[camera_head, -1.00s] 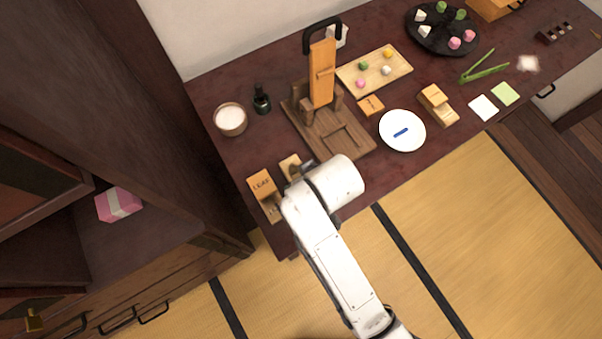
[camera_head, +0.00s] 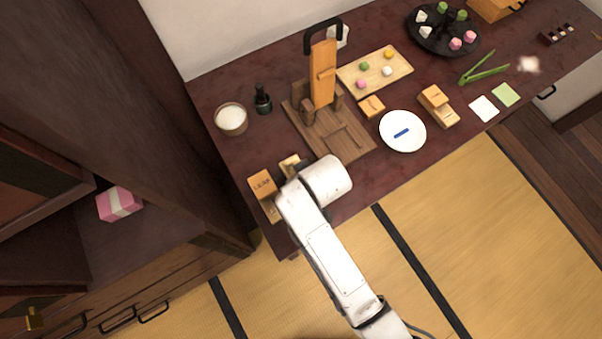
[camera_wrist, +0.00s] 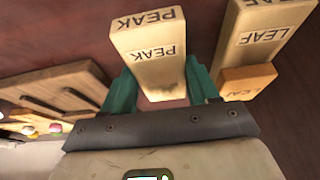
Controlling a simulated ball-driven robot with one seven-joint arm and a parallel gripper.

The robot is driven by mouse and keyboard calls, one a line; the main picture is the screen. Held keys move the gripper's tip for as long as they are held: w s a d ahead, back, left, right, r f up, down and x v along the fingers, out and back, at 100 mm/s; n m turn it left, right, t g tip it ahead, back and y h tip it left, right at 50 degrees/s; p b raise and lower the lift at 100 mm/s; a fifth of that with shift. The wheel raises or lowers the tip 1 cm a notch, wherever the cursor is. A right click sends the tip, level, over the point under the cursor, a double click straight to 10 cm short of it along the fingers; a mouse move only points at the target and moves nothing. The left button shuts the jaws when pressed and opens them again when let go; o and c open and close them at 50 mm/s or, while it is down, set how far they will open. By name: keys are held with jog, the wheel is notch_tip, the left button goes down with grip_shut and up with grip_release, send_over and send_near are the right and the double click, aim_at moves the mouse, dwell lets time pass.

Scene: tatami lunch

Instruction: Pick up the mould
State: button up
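A pale wooden mould marked PEAK (camera_wrist: 158,62) lies between the teal fingers of my gripper (camera_wrist: 163,88) in the wrist view. The fingers stand apart, one on each side of its near end; firm contact cannot be made out. In the head view part of the PEAK mould (camera_head: 289,165) shows beyond my white wrist, which hides the fingers. A second mould marked LEAF (camera_head: 262,184) lies to its left on the dark table; in the wrist view the LEAF mould (camera_wrist: 262,40) is on the right, close to my right finger.
A wooden press (camera_head: 322,75) on a brown base (camera_head: 345,150) stands just beyond my gripper. A white plate (camera_head: 402,146) with a blue piece is to the right. A cup of white powder (camera_head: 231,119) and a dark bottle (camera_head: 263,99) stand behind. A tall cabinet is at left.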

jog(key=c, duration=0.6)
jog(key=shift+o, duration=0.2)
